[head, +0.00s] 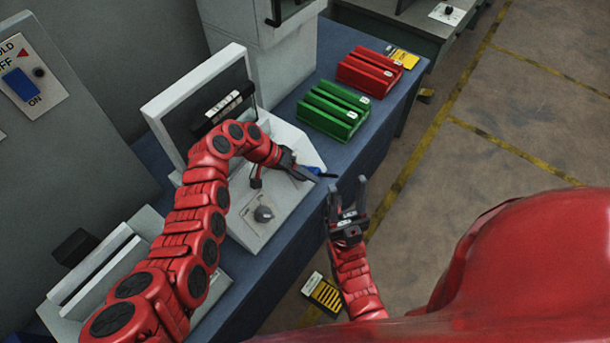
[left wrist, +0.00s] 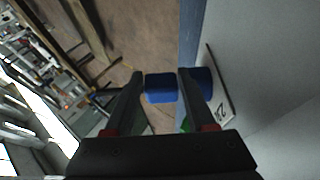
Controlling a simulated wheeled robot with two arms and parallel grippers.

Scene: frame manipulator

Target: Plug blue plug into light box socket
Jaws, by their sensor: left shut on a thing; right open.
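The blue plug (head: 316,170) is held in the fingers of my left gripper (head: 301,172), with a dark end pointing right. In the left wrist view the blue plug (left wrist: 160,88) sits between the two fingers and shows again past the right finger. The light box (head: 285,205) is a pale housing with a knob (head: 264,213) and an upright white frame (head: 160,105). The plug is by the right side of the light box; I cannot tell whether they touch. I cannot make out the socket. My right gripper (head: 347,202) is open and empty, right of the plug beyond the bench edge.
Green blocks (head: 334,110) and red blocks (head: 369,72) stand on the blue bench (head: 362,150) behind the light box. A grey panel with a blue switch (head: 20,84) is at the left. Open floor (head: 480,150) lies to the right.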

